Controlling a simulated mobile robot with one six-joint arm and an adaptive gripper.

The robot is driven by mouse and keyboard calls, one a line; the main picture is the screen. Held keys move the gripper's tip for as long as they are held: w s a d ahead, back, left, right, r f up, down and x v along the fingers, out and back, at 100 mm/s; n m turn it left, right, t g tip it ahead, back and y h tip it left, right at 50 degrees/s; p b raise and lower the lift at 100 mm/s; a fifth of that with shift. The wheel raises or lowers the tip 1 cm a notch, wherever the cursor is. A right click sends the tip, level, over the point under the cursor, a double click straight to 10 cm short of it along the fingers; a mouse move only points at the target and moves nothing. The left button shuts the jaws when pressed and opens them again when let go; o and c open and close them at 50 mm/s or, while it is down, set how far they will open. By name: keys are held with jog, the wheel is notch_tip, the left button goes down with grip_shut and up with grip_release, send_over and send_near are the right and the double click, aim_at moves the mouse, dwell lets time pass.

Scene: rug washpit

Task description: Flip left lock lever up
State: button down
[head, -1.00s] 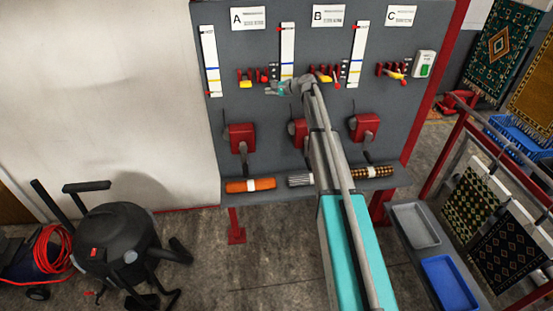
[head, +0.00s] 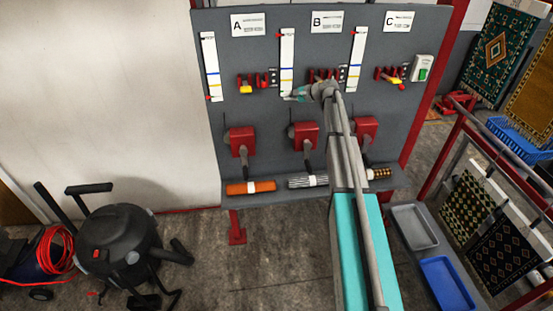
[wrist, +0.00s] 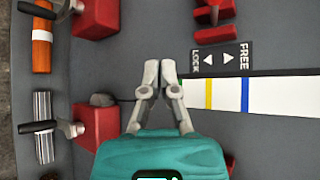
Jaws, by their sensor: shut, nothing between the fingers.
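The station A lever group (head: 252,82), with red levers and a yellow handle, sits on the grey panel left of a white gauge strip (head: 287,60). A dark LOCK/FREE plate (wrist: 222,58) shows in the wrist view, with a red lever (wrist: 207,15) beside it at the top. I cannot tell the lever's exact angle. My gripper (head: 287,96) is shut and empty at the strip's lower end, right of the station A levers. In the wrist view its fingertips (wrist: 159,66) are together, left of the plate and apart from the red lever.
Red valve boxes (head: 242,141) with dark handles stand out below the levers. An orange roll (head: 250,187) and a striped roll (head: 308,181) lie on the lower ledge. My arm hides part of station B. A black vacuum (head: 120,240) stands at the left.

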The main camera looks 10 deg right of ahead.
jog(key=s+a+f+n+g+h+b, duration=0.1)
jog(key=s+a+f+n+g+b, duration=0.1)
jog(key=s+f, duration=0.6)
jog(key=s+a+f+n+g+h+b, duration=0.2)
jog(key=s+a+f+n+b, duration=0.1)
jog(key=s+a+f+b, duration=0.3)
jog(key=shift+s+a+f+n+b, duration=0.15)
jog(key=shift+s+f+n+b, duration=0.25)
jog(key=shift+s+f+b, duration=1.05)
jog(key=shift+w+f, duration=0.5)
jog(key=shift+f, duration=0.15)
jog(key=s+f+n+g+h+b, duration=0.1)
jog(key=s+f, duration=0.3)
jog(key=s, duration=0.5)
jog(key=s+f+n+g+h+b, duration=0.2)
jog(key=s+f+n+h+b, duration=0.1)
jog(key=s, duration=0.7)
jog(key=s+f+n+g+h+b, duration=0.1)
jog(key=s+f+n+h+b, duration=0.2)
jog(key=s, duration=0.6)
notch_tip(320, 180, down, 3)
jog(key=shift+s+a+r+g+b, duration=0.1)
jog(key=shift+s+a+g+b, duration=0.1)
jog(key=shift+a+g+b, duration=0.4)
jog(key=shift+d, duration=0.15)
